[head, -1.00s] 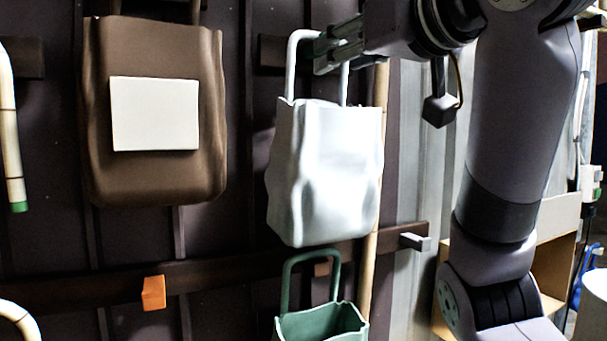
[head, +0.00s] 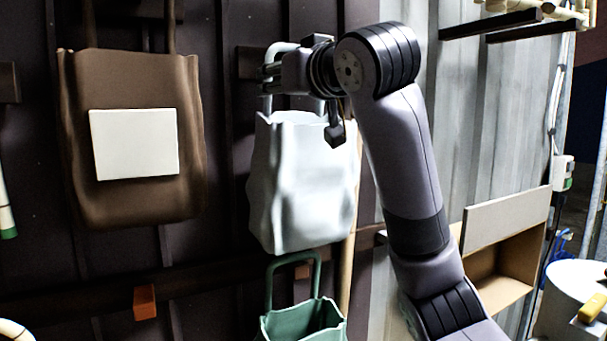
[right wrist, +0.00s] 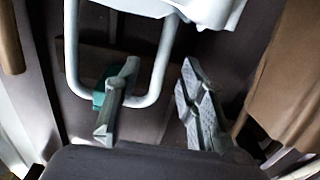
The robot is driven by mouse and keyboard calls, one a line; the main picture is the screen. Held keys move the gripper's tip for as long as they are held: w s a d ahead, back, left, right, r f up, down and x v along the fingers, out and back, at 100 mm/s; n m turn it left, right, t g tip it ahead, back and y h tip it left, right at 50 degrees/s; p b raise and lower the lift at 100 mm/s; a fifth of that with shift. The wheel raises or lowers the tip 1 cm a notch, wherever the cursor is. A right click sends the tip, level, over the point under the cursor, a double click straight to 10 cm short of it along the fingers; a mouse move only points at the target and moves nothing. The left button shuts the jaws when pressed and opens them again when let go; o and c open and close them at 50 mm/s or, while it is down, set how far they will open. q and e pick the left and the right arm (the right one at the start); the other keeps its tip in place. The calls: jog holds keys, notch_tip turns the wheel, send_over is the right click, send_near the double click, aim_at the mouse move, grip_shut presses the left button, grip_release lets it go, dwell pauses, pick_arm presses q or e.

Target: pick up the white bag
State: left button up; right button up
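The white bag (head: 303,185) hangs upright on the dark wall in the head view, its handle (head: 283,48) looping above it. The bag (right wrist: 190,8) and handle (right wrist: 70,60) appear upside down in the right wrist view. My right gripper (head: 270,76) is at the handle's left side in the head view. In the right wrist view its two fingers (right wrist: 160,103) are well apart, with one side of the handle passing into the space between them. They do not look closed on it. My left gripper is not in view.
A brown bag (head: 190,130) with a white label (head: 134,143) hangs close at left. A green bag (head: 300,322) hangs just below the white one. A dark rail (head: 210,272) crosses the wall. A wooden box (head: 500,270) stands at right.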

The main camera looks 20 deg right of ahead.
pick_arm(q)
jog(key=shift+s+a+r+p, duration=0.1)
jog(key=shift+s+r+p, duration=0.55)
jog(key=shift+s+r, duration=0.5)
pick_arm(e)
jog(key=w, duration=0.2)
jog(key=w+a, duration=0.1)
jog(key=shift+w+f, duration=0.1)
jog(key=shift+w, duration=0.25)
jog(key=shift+s, duration=0.1)
jog(key=shift+c, duration=0.7)
jog(key=c, duration=0.4)
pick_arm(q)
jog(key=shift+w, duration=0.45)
pick_arm(e)
grip_shut()
